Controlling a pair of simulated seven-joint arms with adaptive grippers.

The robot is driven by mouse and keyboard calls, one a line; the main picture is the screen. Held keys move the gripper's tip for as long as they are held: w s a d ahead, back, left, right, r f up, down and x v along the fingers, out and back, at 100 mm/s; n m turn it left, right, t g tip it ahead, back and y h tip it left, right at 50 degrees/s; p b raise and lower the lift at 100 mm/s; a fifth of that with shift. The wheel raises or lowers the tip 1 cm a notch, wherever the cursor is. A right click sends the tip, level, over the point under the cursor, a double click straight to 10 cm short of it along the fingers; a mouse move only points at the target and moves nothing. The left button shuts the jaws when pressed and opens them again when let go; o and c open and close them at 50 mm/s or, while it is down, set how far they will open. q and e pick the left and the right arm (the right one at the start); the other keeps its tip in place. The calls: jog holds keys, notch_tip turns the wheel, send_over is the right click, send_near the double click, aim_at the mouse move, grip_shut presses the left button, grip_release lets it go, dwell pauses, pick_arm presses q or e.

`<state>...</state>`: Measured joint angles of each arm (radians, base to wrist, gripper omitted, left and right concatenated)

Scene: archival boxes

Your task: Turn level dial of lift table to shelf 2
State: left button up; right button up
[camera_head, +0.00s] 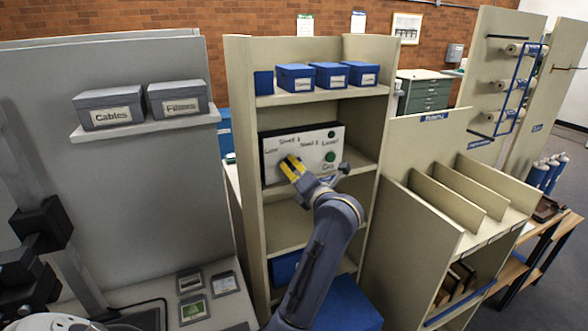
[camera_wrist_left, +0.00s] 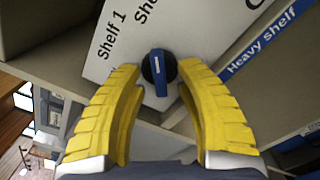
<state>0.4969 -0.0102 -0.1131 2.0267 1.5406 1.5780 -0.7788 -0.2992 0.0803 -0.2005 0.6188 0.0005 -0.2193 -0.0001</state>
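The white control panel (camera_head: 325,150) stands upright on the middle shelf of the tall beige rack, with printed shelf labels and round green buttons. The level dial (camera_wrist_left: 159,72), black with a blue bar handle, is on the panel below the "Shelf 1" label and a partly cut-off "She..." label in the left wrist view. In the head view, my gripper hides the dial. My left gripper (camera_head: 291,168) is at the panel's lower left. In the left wrist view its yellow fingers (camera_wrist_left: 160,78) are spread, one on each side of the dial; contact is unclear. My right gripper is not in view.
Blue boxes (camera_head: 330,75) stand on the rack's top shelf above the panel. The rack's side walls (camera_head: 247,165) flank it closely. Grey boxes (camera_head: 108,107) sit on a left ledge. A divided beige unit (camera_head: 425,215) stands to the right. A "Heavy shelf" strip (camera_wrist_left: 262,45) shows beside the panel.

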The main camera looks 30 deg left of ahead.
pick_arm(q)
jog(key=v, duration=0.6)
jog(key=shift+s+d, duration=0.25)
